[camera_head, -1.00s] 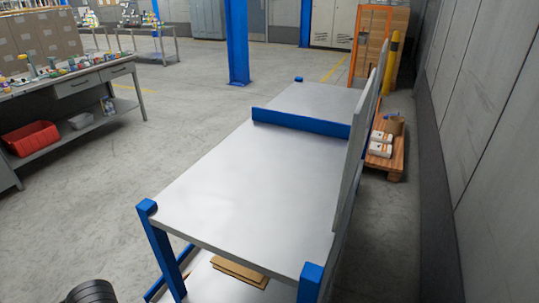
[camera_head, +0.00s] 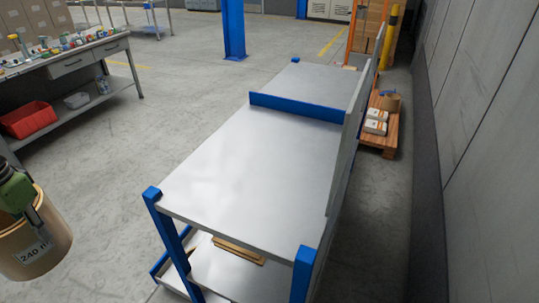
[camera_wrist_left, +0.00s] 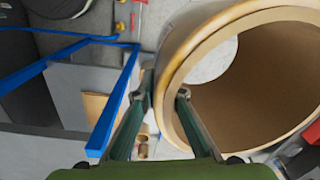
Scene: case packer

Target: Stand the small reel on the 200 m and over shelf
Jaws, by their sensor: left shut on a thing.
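The small reel (camera_head: 30,245), a tan hollow cardboard cylinder with a white label reading "240 m", hangs at the lower left edge of the head view. My left gripper (camera_head: 36,218) is shut on its upper rim. In the left wrist view the reel (camera_wrist_left: 270,85) shows its open end, and the left gripper (camera_wrist_left: 165,95) pinches its wall. The shelf unit (camera_head: 250,160) has a bare grey top deck with blue corner posts, right of the reel and apart from it. No "200 m and over" marking is readable. My right gripper is out of view.
A blue divider (camera_head: 297,108) crosses the top deck, and a grey upright panel (camera_head: 350,140) lines its right side. Flat brown pieces (camera_head: 238,250) lie on the lower deck. A workbench (camera_head: 85,60) with a red bin (camera_head: 28,119) stands left; open floor lies between.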

